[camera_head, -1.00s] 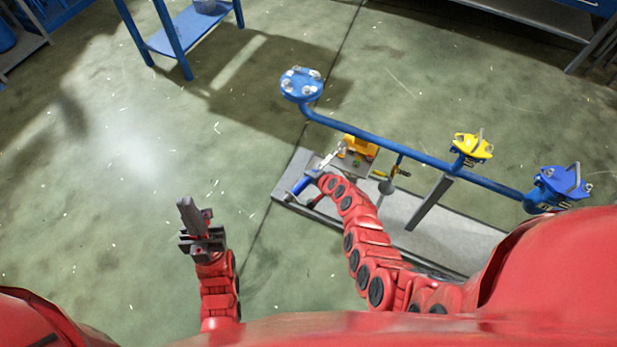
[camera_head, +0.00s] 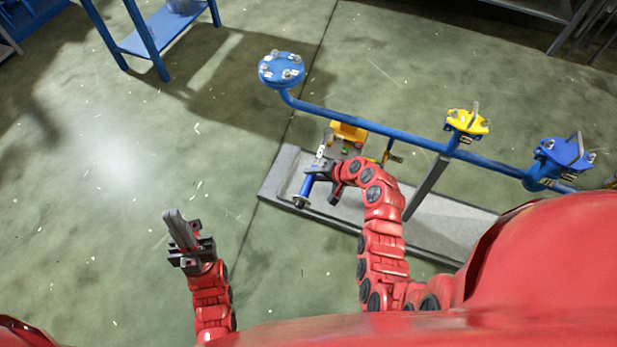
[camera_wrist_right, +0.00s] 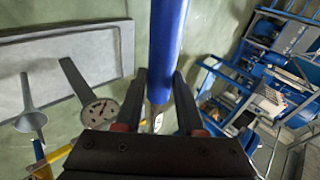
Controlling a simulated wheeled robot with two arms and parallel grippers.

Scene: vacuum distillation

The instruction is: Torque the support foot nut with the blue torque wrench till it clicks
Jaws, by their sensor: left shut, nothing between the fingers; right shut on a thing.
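The blue torque wrench (camera_head: 306,186) is in my right gripper (camera_head: 322,172), which is shut on it over the left end of the grey base plate. Its blue shaft (camera_wrist_right: 168,45) runs up between the fingers in the right wrist view. My left gripper (camera_head: 176,226) is shut and empty over bare floor. A grey support leg (camera_head: 427,189) stands on the plate, right of my right gripper. In the right wrist view a grey leg ends in a round foot (camera_wrist_right: 101,108) with small dark fasteners, left of the fingers. I cannot make out which is the nut, and no contact with the wrench shows.
A blue pipe (camera_head: 375,127) with a blue flange (camera_head: 281,69), a yellow fitting (camera_head: 467,122) and a blue fitting (camera_head: 565,152) runs above the plate (camera_head: 277,178). A yellow block (camera_head: 348,131) sits behind the wrench. The floor at left is open.

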